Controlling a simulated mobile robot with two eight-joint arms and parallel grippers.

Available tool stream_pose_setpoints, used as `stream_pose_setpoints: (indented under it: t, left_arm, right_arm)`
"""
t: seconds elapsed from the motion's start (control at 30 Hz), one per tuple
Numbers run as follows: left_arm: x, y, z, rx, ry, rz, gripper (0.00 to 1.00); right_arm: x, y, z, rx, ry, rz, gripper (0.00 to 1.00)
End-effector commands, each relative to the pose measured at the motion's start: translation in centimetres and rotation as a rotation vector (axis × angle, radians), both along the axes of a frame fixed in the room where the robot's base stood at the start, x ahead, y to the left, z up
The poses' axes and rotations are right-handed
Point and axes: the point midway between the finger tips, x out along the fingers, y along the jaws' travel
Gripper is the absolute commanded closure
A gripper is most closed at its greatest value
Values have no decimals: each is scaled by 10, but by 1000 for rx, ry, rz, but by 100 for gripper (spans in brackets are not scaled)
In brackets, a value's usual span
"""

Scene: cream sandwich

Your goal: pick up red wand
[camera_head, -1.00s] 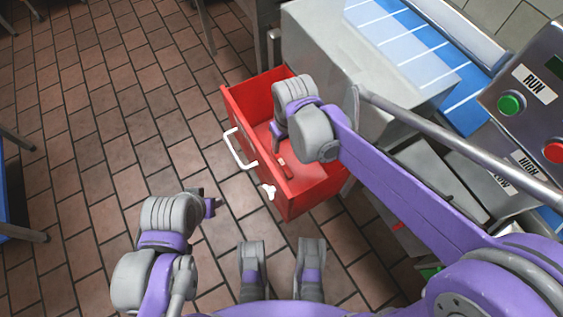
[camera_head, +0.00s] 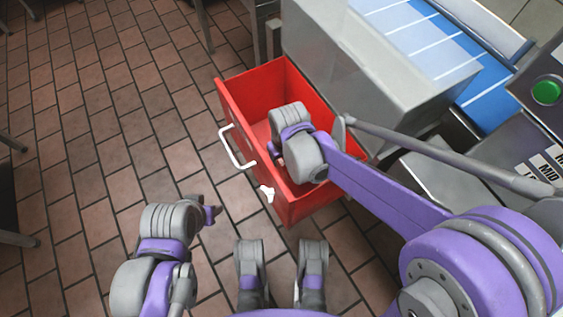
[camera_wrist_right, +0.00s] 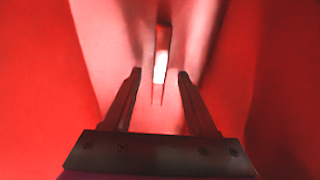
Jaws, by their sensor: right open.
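The red wand (camera_wrist_right: 162,50) lies in the open red drawer. In the right wrist view it is a narrow upright strip with a bright patch, ahead of and between my fingers. My right gripper (camera_wrist_right: 159,76) is open, its two fingers apart, with nothing held between them. In the head view my right gripper (camera_head: 280,153) is down inside the drawer, and my wrist hides the wand. My left gripper (camera_head: 209,213) is outside the drawer, over the floor; its jaw opening is unclear.
The red drawer (camera_head: 302,207) has walls around my right gripper and a white handle (camera_head: 238,150) on its front. A grey metal machine (camera_head: 370,70) stands behind it, with a blue striped belt (camera_head: 412,28) and a green button (camera_head: 547,91).

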Motion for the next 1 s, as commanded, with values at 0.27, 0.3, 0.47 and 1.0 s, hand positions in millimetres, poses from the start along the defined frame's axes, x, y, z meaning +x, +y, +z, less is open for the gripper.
stream_pose_setpoints:
  t: [0.27, 0.3, 0.47, 1.0]
  left_arm:
    - [1, 0, -4, 0, 0, 0, 50]
    - [1, 0, -4, 0, 0, 0, 50]
    - [1, 0, -4, 0, 0, 0, 50]
    - [1, 0, -4, 0, 0, 0, 50]
  right_arm:
    - [1, 0, -12, 0, 0, -1, 43]
    - [1, 0, -12, 0, 0, -1, 44]
    - [1, 0, -11, 0, 0, -1, 73]
    - [1, 0, -11, 0, 0, -1, 100]
